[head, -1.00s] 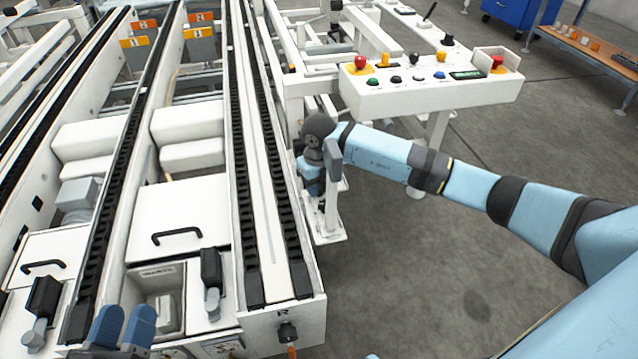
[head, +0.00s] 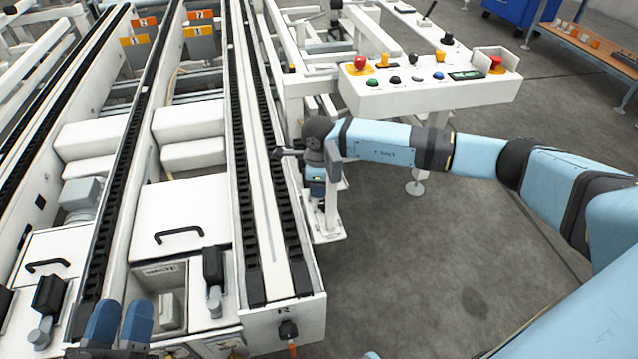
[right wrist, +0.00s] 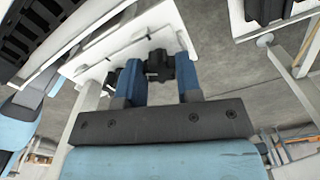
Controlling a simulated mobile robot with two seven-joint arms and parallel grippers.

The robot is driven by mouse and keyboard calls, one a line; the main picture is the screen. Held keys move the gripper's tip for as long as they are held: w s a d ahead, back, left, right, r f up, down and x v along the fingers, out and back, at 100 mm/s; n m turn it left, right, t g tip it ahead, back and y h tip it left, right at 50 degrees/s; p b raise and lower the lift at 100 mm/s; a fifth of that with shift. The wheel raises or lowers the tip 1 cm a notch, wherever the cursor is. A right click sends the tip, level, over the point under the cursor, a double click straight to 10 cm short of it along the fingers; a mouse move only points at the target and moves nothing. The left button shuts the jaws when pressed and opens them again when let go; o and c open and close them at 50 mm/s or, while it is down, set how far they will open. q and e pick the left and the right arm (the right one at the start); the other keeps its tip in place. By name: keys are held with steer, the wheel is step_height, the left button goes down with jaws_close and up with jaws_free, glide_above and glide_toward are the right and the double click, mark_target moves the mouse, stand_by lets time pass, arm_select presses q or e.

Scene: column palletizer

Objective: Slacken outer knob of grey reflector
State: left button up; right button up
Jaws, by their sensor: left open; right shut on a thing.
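My right gripper (right wrist: 158,78) has its two blue fingers on either side of a small black knob (right wrist: 158,62) and is shut on it. The knob is in front of a white plate in the right wrist view. In the head view my right gripper (head: 317,186) is low beside the outer rail, by a white bracket (head: 331,212); its fingertips and the knob are hidden there. I cannot make out the grey reflector for sure. My left gripper (head: 120,322) is open and empty at the bottom left, above the conveyor's front end.
The conveyor's outer rail (head: 265,200) runs just left of my right gripper. A white control panel (head: 440,95) with coloured buttons stands behind my right forearm. A blue cabinet (head: 515,12) and an orange-topped bench (head: 590,45) are farther back. The floor (head: 430,270) at right is clear.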

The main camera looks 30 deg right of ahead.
steer(key=n, duration=0.5)
steer(key=shift+n, duration=0.3)
stand_by(0.4)
steer(key=o, duration=0.9)
steer(key=shift+o, duration=0.2)
steer(key=shift+r, duration=0.6)
step_height(320, 180, up, 5)
steer(key=shift+r+p, duration=0.2)
steer(key=shift+p, duration=0.85)
arm_select(q)
steer(key=f, duration=0.1)
steer(key=a+f+g+y+p, duration=0.1)
steer(key=f, duration=0.1)
steer(key=shift+w+a+f+y, duration=0.1)
steer(key=shift+w+a+y, duration=0.05)
steer(key=shift+a+y, duration=0.2)
arm_select(e)
step_height(320, 180, up, 7)
steer(key=shift+r, duration=0.15)
